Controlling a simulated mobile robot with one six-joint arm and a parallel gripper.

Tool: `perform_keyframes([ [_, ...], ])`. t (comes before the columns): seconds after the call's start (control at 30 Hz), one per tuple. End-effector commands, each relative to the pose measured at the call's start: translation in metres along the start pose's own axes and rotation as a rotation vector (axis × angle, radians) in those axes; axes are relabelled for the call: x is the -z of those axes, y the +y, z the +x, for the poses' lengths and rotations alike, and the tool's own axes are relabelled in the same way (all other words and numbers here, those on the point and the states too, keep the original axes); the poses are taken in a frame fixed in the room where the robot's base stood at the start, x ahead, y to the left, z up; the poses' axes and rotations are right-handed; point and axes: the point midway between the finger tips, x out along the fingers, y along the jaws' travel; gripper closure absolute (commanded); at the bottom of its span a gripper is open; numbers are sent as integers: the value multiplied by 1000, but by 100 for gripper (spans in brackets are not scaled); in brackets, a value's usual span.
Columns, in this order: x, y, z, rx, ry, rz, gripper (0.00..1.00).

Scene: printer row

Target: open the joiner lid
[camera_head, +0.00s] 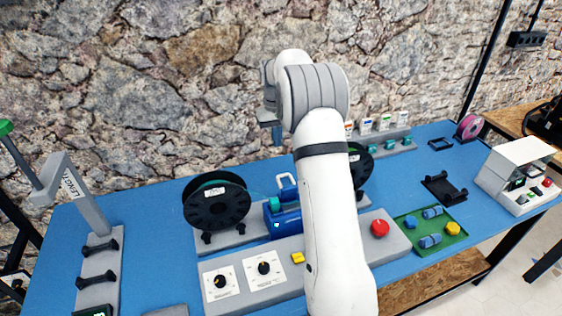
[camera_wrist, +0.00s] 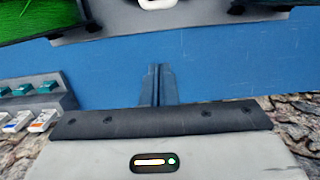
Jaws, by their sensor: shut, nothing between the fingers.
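The joiner is a small blue unit (camera_head: 284,221) on a grey base between two black spools in the head view. A pale handle loop (camera_head: 287,184) stands at its top rear; I cannot tell the lid's exact angle. In the wrist view, part of a white handle (camera_wrist: 158,4) shows at the top edge, with the rest of the joiner out of frame. My gripper (camera_wrist: 160,68) is shut and empty, apart from the handle, with blue tabletop behind its fingers. My arm hides the joiner's right side in the head view.
A left spool (camera_head: 217,203) and a partly hidden right spool (camera_head: 358,165) flank the joiner. A grey control panel with dials, a yellow button (camera_head: 298,257) and a red knob (camera_head: 380,228) lies in front.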

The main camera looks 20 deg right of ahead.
Motion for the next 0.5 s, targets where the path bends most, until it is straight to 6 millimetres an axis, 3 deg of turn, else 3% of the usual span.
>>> perform_keyframes([
  [0.17, -1, 0, 23, 1, -5, 0, 100],
  [0.5, -2, 0, 96, 2, -7, 2, 100],
])
